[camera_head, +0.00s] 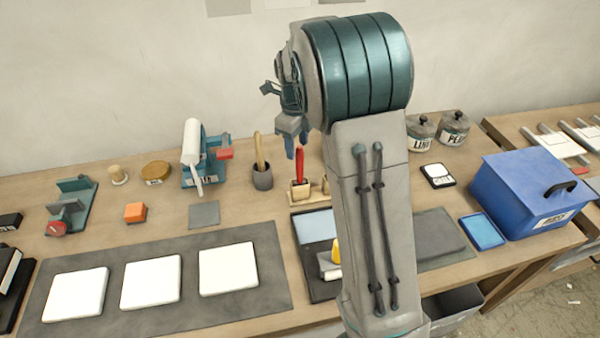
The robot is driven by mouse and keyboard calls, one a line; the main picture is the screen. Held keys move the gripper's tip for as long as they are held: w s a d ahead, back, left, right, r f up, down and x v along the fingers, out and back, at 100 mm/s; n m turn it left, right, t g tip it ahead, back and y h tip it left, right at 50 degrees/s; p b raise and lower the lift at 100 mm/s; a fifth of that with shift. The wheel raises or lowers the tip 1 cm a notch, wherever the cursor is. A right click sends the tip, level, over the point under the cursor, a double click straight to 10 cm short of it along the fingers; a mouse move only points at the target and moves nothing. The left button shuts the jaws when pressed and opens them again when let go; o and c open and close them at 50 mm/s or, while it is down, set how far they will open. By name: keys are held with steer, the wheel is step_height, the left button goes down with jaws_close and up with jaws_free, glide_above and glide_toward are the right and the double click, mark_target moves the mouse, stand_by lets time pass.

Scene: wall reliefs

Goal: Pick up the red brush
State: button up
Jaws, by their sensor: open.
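The red brush (300,164) stands about upright toward the back of the bench, left of my arm, with its red handle upward. Its lower end is at a small wooden holder (301,190); I cannot tell exactly how it sits there. My gripper (292,146) hangs with its fingers pointing down, just above and slightly left of the brush handle's top in the picture. It is open and holds nothing. I cannot tell from this one view whether a finger touches the handle. My arm hides the bench to the right of the holder.
A dark cup with wooden tools (262,177) stands left of the brush. A stand with a white roller (191,150) is farther left. White tiles (152,281) lie on a grey mat in front. A blue box (530,190) and two lidded jars (421,133) are on the right.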

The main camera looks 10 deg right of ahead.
mark_target(300, 173)
steer(key=shift+w+d+f+p, duration=0.15)
steer(key=shift+f+p, duration=0.35)
steer(key=shift+f, duration=1)
steer(key=shift+w+d+f+p, duration=0.1)
steer(key=shift+d+f+p, duration=0.25)
steer(key=shift+f, duration=1.15)
steer(key=shift+a, duration=0.1)
jaws_close()
